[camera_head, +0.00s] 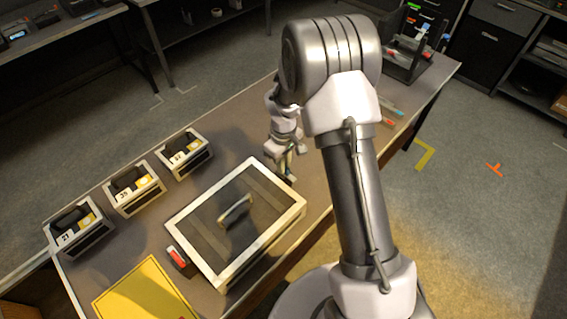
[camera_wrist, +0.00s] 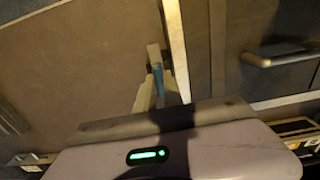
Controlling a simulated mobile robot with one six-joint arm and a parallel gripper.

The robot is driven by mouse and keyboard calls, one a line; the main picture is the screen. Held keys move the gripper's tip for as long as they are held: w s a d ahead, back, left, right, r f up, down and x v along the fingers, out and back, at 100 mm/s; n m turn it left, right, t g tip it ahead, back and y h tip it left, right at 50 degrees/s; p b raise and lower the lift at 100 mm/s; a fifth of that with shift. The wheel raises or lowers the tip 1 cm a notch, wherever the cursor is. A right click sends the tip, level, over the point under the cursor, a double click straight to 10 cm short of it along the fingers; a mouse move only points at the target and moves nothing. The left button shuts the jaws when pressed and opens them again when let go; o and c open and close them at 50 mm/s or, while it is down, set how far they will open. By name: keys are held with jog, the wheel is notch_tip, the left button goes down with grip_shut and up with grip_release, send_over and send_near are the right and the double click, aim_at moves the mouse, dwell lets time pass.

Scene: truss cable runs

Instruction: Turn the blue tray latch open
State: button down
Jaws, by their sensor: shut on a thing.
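The tray (camera_head: 176,220) is a box with a pale frame, a dark lid and a handle (camera_head: 236,211) in the middle, on the workbench. The handle also shows at the right of the wrist view (camera_wrist: 285,58). The blue latch (camera_wrist: 158,78) shows as a narrow blue piece beside the tray's pale edge. My gripper (camera_wrist: 158,93) is shut on it, with one finger on each side. In the head view my gripper (camera_head: 286,168) is at the tray's far right side, and the latch there is too small to make out clearly.
A red latch (camera_head: 178,257) is on the tray's left side. Three small bins (camera_head: 135,187) line the bench's left edge. A yellow sheet (camera_head: 140,293) lies at the front left. A dark rack (camera_head: 408,52) stands at the far end. The bench between bins and arm is mostly clear.

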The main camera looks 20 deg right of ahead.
dwell(0.3)
jog(key=c, duration=1.5)
grip_release()
jog(key=shift+o, duration=0.2)
notch_tip(320, 180, up, 17)
jog(key=p, duration=0.4)
jog(key=shift+r+p, duration=0.2)
jog(key=shift+p, duration=0.2)
